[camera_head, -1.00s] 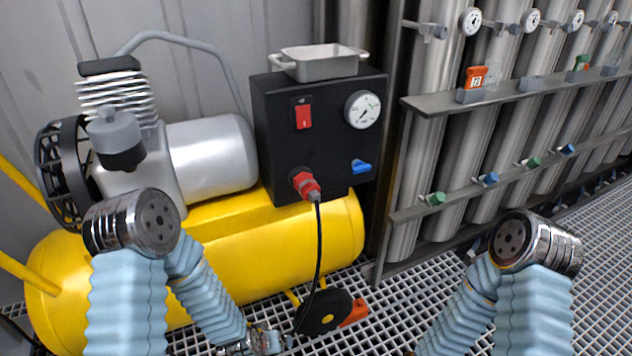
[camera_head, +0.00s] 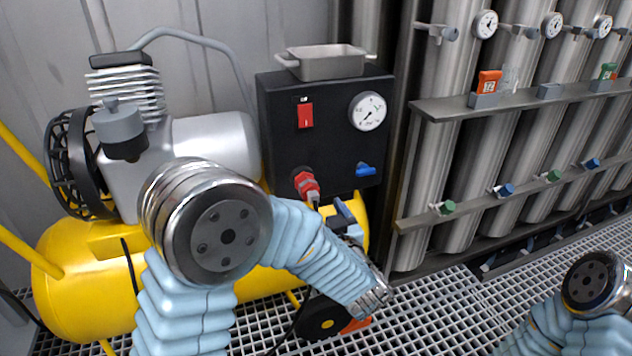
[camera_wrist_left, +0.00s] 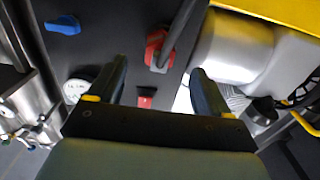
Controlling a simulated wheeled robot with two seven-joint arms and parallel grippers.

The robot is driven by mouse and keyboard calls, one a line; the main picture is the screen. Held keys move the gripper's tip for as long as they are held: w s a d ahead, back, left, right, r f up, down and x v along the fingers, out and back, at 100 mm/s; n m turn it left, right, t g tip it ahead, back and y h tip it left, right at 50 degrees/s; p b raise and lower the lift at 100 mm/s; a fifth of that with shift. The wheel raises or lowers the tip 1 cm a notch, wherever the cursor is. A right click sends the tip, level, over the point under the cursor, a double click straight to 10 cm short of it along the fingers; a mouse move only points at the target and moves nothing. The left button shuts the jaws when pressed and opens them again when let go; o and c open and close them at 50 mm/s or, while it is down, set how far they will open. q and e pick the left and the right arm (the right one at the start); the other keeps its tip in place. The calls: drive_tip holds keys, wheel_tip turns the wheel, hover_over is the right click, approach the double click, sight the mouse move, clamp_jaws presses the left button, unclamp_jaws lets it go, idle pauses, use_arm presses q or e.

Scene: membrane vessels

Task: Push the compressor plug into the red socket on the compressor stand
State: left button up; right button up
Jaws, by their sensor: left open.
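The red socket (camera_head: 303,177) is on the front of the black compressor stand (camera_head: 325,140). The plug (camera_head: 311,190), red with a grey end, is at the socket, angled downward; I cannot tell how deep it sits. In the left wrist view, where the panel appears inverted, the red socket and plug (camera_wrist_left: 158,48) lie between and beyond the fingertips. My left gripper (camera_head: 343,212) is open, just below and right of the plug, partly hidden by its wrist. Its two dark fingers (camera_wrist_left: 157,78) stand apart in the wrist view, with nothing between them. My right gripper is out of view.
A red switch (camera_head: 305,115), a gauge (camera_head: 367,111) and a blue valve handle (camera_head: 365,169) are on the panel. A grey tray (camera_head: 325,64) sits on top. The yellow tank (camera_head: 85,290) is below; steel vessels (camera_head: 425,170) stand right. Grated floor (camera_head: 430,310) is open.

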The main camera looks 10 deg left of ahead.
sight(315, 200)
use_arm(q)
drive_tip(key=shift+r, duration=0.2)
drive_tip(key=shift+x, duration=4.45)
drive_tip(key=c, duration=1.4)
drive_tip(key=shift+v, duration=3)
drive_tip(key=shift+f, duration=0.1)
